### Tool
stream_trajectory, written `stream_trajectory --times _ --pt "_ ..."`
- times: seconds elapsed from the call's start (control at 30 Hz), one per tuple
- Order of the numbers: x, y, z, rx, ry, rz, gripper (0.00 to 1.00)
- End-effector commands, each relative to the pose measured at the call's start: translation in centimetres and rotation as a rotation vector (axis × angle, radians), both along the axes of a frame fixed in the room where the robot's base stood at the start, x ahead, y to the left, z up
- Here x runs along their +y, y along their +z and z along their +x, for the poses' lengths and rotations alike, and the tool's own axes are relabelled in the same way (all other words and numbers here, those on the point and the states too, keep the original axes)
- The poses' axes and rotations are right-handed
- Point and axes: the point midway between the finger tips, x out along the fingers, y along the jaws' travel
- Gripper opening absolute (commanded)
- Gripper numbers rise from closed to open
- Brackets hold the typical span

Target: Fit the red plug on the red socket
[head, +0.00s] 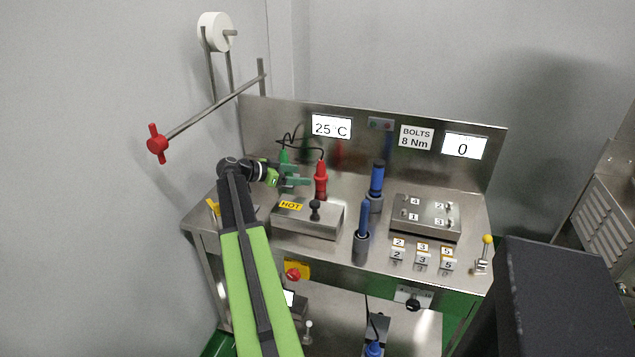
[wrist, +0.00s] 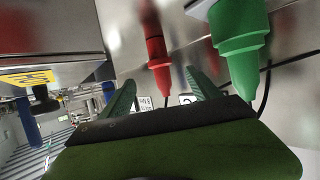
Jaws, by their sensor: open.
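The red plug (head: 321,182) stands upright at the back of the bench, behind the HOT box, with a black cable at its top. It also shows in the wrist view (wrist: 155,50). My gripper (head: 304,176) is open and empty, just left of the red plug in the head view. In the wrist view, my gripper's (wrist: 161,88) green fingers stand apart, with the red plug's narrow end seen between them; I cannot tell whether they touch it. A green plug (wrist: 240,50) is close beside the right finger. I cannot make out the red socket.
The metal HOT box (head: 307,219) with a black knob is in front of the plugs. Blue tools (head: 376,180) and a bolt plate (head: 426,215) stand to the right. The steel back panel (head: 275,121) rises close behind. A rod with a red knob (head: 157,144) juts out at left.

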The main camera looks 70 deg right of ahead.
Motion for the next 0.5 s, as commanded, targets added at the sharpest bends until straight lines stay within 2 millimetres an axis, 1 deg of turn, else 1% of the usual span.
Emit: stream_trajectory --times 0.03,0.23,0.37,0.5 --pt "-1.0 -1.1 -0.8 0.0 -0.002 0.0 0.72" --pt "-4.2 -2.8 -3.4 0.0 0.002 0.0 0.72" --pt "-5.3 -3.3 -4.2 0.0 0.004 0.0 0.72" --pt "-5.6 -3.2 -4.5 0.0 0.007 0.0 0.72"
